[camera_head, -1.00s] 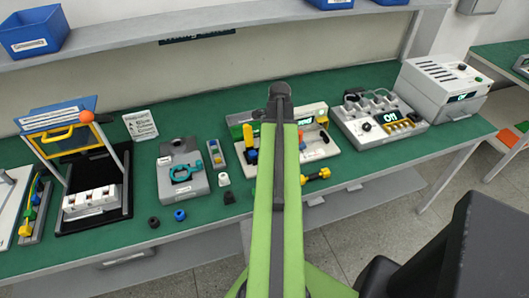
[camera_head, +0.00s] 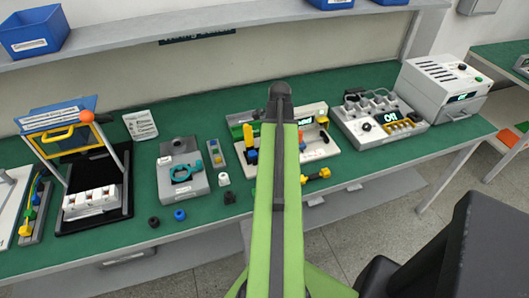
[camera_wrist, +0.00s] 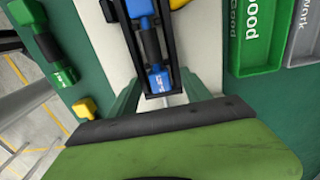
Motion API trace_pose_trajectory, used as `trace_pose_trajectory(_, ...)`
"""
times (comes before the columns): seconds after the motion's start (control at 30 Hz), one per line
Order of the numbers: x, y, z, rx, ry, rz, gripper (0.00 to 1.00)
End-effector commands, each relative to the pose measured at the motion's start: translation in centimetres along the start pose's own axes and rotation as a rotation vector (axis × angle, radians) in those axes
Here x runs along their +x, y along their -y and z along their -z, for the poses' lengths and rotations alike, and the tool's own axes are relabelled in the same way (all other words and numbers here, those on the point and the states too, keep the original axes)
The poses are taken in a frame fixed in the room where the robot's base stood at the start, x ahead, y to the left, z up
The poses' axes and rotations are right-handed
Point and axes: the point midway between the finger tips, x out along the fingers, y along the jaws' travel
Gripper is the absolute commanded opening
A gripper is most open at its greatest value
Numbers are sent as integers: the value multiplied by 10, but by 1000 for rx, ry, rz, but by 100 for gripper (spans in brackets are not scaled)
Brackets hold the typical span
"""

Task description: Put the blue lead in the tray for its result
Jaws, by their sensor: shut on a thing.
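The blue lead (camera_wrist: 158,78) has blue ends and a dark middle. In the wrist view it lies lengthwise between the dark fingers of my gripper (camera_wrist: 151,48), which is shut on it. A pale surface shows beneath them. To the right are a green tray (camera_wrist: 256,62) marked "Good" and a grey tray (camera_wrist: 302,56) whose visible marking reads "work". In the head view my green arm hides the gripper and part of the pale tester (camera_head: 316,150). The tester's small display is too small to read.
A green lead (camera_wrist: 50,48) and a yellow part (camera_wrist: 86,107) are left in the wrist view. In the head view, a grey device (camera_head: 182,170) stands left of the tester and a white device (camera_head: 380,120) right. A shelf (camera_head: 120,38) runs above the bench.

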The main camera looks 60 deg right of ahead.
Motion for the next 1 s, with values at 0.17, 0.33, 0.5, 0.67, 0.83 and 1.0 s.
trace_pose_trajectory(0.17,-10,3,0,-1,-1,7,0)
trace_pose_trajectory(0.33,-19,3,0,-1,-1,8,0)
trace_pose_trajectory(0.5,-26,2,0,-1,-1,5,0)
trace_pose_trajectory(0.67,-33,2,0,0,0,3,0)
trace_pose_trajectory(0.83,-40,1,0,0,0,2,0)
trace_pose_trajectory(1.0,-48,1,0,0,0,2,0)
